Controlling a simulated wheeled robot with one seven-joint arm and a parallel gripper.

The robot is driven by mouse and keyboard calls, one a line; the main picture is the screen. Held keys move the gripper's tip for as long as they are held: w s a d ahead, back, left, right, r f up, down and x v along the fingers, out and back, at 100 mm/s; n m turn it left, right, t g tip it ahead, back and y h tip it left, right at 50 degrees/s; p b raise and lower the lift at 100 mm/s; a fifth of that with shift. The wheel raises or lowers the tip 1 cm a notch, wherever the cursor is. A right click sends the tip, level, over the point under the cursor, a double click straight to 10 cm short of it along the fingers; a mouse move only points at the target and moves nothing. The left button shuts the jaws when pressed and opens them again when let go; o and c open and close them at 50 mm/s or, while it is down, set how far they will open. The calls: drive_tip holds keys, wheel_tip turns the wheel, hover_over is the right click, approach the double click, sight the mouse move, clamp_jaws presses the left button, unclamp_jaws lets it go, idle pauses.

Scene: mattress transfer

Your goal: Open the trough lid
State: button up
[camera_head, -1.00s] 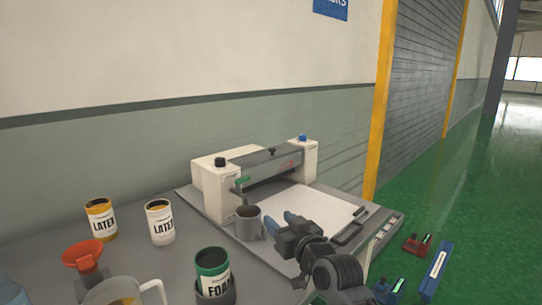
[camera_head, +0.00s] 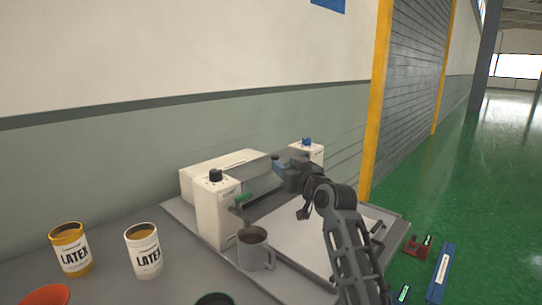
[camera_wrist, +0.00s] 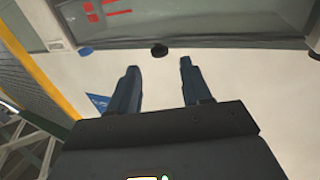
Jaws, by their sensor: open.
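The white machine (camera_head: 214,214) stands on the bench, with a grey panel, which I take to be the trough lid (camera_head: 252,172), between its two end posts. In the wrist view the grey panel (camera_wrist: 240,18) with red marks fills the top. A small black knob (camera_wrist: 159,50) shows at its edge, just beyond and between my fingertips. My gripper (camera_wrist: 159,67) is open and empty, its two blue fingers apart. In the head view my gripper (camera_head: 278,163) is at the panel near the right post and hides the knob there. I cannot tell whether it touches.
A grey mug (camera_head: 254,250) stands in front of the left post by a green handle (camera_head: 243,197). Two latex cans (camera_head: 71,249) stand at left. A white sheet (camera_head: 300,246) lies before the machine.

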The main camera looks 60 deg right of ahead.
sight(277, 158)
drive_tip(key=p+x, duration=0.1)
drive_tip(key=x, duration=0.6)
drive_tip(key=shift+w+d, duration=0.2)
drive_tip(key=shift+w, duration=0.05)
clamp_jaws()
idle(0.4)
